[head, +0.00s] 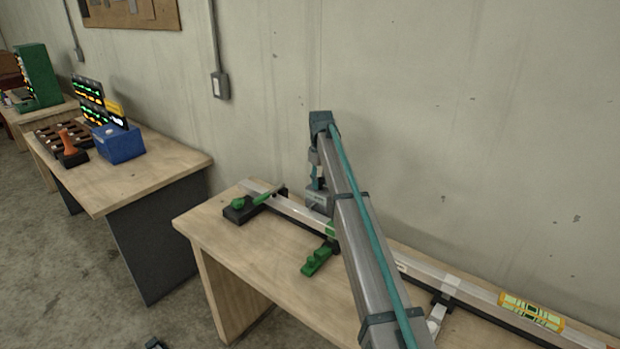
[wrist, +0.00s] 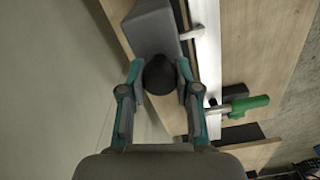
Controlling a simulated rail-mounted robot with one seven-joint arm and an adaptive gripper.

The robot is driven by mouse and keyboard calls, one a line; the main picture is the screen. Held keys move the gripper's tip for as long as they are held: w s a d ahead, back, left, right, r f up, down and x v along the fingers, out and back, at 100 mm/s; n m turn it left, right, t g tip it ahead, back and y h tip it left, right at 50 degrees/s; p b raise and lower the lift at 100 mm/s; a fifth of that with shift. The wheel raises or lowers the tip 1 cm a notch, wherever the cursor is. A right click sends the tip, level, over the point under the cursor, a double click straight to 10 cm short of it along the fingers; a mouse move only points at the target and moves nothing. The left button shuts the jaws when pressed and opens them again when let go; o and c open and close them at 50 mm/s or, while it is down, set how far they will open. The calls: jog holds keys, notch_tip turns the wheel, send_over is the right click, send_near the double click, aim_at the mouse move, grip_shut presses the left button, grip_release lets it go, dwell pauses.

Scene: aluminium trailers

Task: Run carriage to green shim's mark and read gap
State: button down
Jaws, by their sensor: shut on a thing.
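The carriage appears as a grey block with a dark round knob; it shows in the head view (head: 317,200) and in the wrist view (wrist: 152,32). My gripper (wrist: 159,77) is shut on the knob, one finger on each side. In the head view my gripper (head: 318,178) is at the rail's left part, partly hidden by my arm. The pale rail (head: 300,212) runs along the bench; it also shows in the wrist view (wrist: 206,50). A green piece (head: 318,259) sticks out from the rail just right of the carriage. I cannot tell whether it is the shim. No gap reading is legible.
A black clamp with a green handle (head: 238,203) stands at the rail's left end; its handle shows in the wrist view (wrist: 247,104). A yellow spirit level (head: 531,311) lies at the right. Another bench with a blue box (head: 118,143) stands left. The wall is close behind.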

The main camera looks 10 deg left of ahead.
jog(key=s+d, duration=0.5)
jog(key=d, duration=0.4)
jog(key=shift+s, duration=0.3)
jog(key=c, duration=0.8)
grip_release()
notch_tip(320, 180, up, 12)
jog(key=shift+r, duration=0.1)
